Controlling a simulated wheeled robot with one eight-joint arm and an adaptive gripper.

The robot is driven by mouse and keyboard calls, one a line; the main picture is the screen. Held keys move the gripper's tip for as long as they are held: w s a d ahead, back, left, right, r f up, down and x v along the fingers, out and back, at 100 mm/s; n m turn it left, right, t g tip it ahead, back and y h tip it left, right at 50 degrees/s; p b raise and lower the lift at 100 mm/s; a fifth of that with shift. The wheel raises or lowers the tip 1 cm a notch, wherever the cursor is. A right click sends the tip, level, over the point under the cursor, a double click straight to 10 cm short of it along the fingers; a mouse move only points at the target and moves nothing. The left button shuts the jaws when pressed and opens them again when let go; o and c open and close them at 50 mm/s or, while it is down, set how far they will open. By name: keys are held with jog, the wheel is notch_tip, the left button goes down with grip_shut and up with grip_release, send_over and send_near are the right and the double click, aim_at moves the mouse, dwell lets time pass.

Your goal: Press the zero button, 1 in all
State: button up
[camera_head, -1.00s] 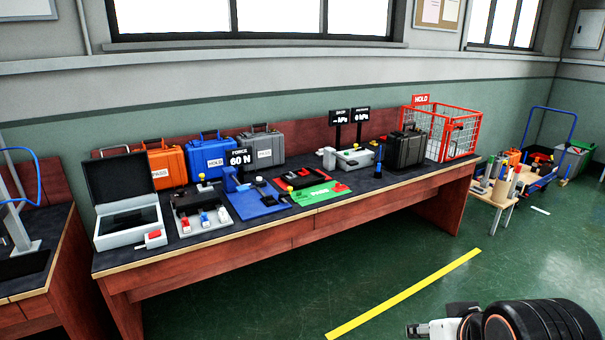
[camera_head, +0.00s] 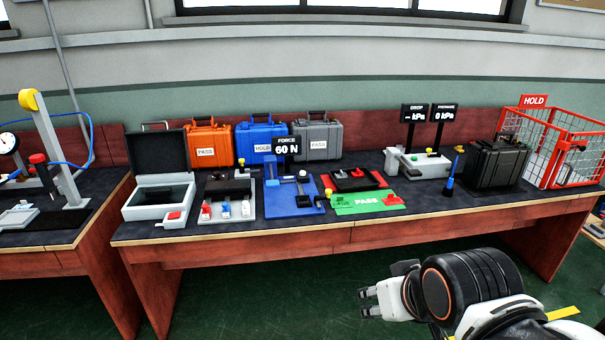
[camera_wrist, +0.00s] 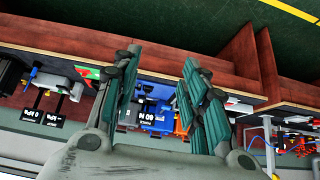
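No label reading zero can be made out, so I cannot tell which button it is. The bench holds a blue force fixture (camera_head: 289,208) with a "60 N" display (camera_head: 286,150). Left of it is a grey plate with red, white and blue buttons (camera_head: 226,210). A grey pressure unit (camera_head: 417,164) with yellow and green knobs stands farther right, under two kPa displays. A white instrument case (camera_head: 146,207) has a red button (camera_head: 174,217) at its front. My gripper (camera_head: 365,302) is in front of the bench, apart from everything. In the wrist view its fingers (camera_wrist: 157,95) are spread and empty.
Orange (camera_head: 206,146), blue (camera_head: 262,141) and grey cases (camera_head: 317,142) line the back. A green PASS mat (camera_head: 367,203), black case (camera_head: 495,164) and red HOLD cage (camera_head: 560,150) lie right. Another bench (camera_head: 50,250) stands left.

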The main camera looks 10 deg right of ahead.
jog(key=shift+s, duration=0.1)
grip_shut()
jog(key=shift+a, duration=0.1)
dwell(1.1)
